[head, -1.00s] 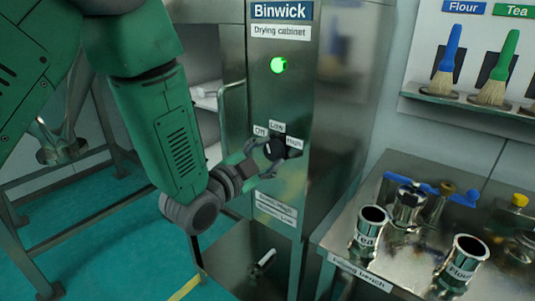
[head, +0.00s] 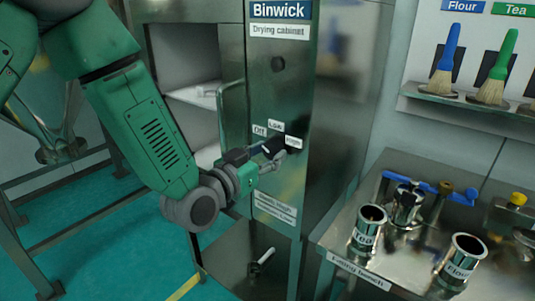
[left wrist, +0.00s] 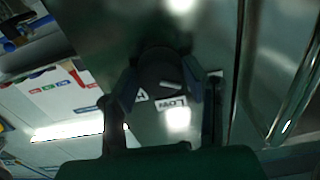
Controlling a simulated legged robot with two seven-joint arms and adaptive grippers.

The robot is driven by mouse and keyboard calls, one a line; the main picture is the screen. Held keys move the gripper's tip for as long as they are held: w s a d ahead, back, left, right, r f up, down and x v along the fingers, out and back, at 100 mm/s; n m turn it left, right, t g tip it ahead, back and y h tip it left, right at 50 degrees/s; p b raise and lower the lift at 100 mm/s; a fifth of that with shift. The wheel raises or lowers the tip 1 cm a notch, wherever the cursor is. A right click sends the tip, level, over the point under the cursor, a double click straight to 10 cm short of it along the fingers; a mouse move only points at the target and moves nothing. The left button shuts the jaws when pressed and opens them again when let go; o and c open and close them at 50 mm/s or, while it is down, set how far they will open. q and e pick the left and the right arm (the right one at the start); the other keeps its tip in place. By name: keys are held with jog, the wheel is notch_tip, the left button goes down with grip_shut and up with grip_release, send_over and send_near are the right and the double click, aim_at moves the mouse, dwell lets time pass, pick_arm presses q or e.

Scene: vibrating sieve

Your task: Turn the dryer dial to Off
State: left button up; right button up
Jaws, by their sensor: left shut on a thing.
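The drying cabinet (head: 285,90) has a steel front panel with Off (head: 260,129), Low and High labels around a dark dial (head: 273,147). My left gripper (head: 266,154) is shut on the dial from the left, hiding part of it. In the left wrist view the dial (left wrist: 160,66) sits between the two fingers. Its white mark slants towards the small label at the right, on the Off side. The Low label (left wrist: 171,104) is just below the dial. The indicator lamp (head: 278,64) is dark. My right gripper is out of view.
A vertical handle (head: 221,115) stands left of the panel, close to my left gripper, with open shelves (head: 195,95) behind. A steel bench (head: 400,180) with metal cups stands at right. Brushes hang on the wall above it.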

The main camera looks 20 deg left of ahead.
pick_arm(q)
jog(key=shift+w+r+n, duration=0.1)
jog(key=shift+n, duration=0.3)
jog(key=o, duration=1.2)
jog(key=shift+c, duration=0.2)
jog(key=shift+w, duration=0.1)
jog(key=v, duration=0.7)
jog(key=shift+s, duration=0.2)
jog(key=shift+a, duration=0.1)
